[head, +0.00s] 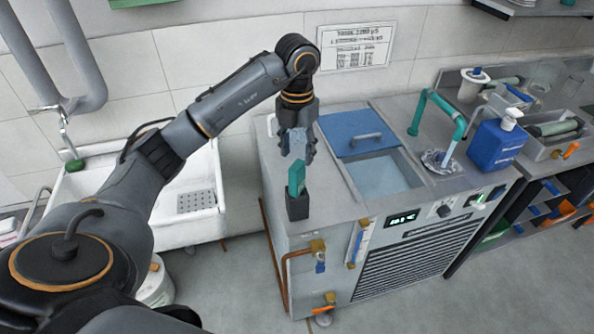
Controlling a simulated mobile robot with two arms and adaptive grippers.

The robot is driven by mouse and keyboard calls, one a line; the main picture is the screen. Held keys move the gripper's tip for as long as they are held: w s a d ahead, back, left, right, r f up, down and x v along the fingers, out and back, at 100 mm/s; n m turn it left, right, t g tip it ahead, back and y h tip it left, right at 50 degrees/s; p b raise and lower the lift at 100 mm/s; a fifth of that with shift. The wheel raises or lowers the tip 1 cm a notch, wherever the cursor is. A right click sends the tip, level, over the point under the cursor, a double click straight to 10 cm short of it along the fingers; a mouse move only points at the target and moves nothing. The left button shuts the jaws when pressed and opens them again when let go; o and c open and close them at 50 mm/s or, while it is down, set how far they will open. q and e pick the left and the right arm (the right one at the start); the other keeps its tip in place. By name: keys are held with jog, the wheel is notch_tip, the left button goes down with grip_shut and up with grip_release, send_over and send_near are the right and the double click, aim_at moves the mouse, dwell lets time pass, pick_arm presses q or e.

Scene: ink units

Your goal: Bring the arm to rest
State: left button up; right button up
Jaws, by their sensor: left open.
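My left arm comes in from the left and reaches over the grey machine cabinet (335,213). My left gripper (297,157) points down, open, above the left part of the cabinet top. Just below it, a teal block-like piece (296,178) stands upright in a small dark holder (298,206). I cannot tell whether the fingertips touch the teal piece. My right gripper is not in view.
A blue lid (350,130) and an open basin (383,176) lie right of the gripper. A teal curved pipe (439,105) and a blue bottle (496,142) stand further right. A white sink (205,222) is at the left. A tiled wall with a notice (356,47) is behind.

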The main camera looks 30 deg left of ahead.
pick_arm(q)
jog(key=shift+r, duration=1.1)
